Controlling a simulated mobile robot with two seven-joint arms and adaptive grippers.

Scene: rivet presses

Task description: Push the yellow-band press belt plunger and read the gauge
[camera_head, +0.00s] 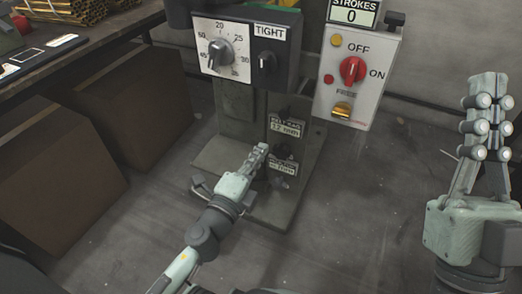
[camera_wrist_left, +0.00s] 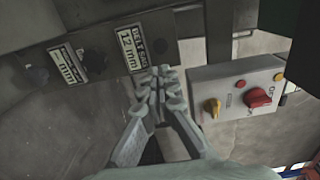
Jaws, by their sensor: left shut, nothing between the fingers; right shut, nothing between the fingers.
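The press (camera_head: 235,110) stands upright on a grey base plate. Its front bears a white dial (camera_head: 221,52) with a grey pointer knob and a TIGHT plate beside a dark knob. I see no yellow band. My right gripper (camera_head: 487,100) is shut and empty.
A control box (camera_head: 349,75) with a red OFF/ON knob hangs right of the column, below a STROKES counter (camera_head: 352,14) reading 0. A workbench (camera_head: 85,40) and brown boxes (camera_head: 50,165) stand at left. The floor between the press and my right gripper is clear.

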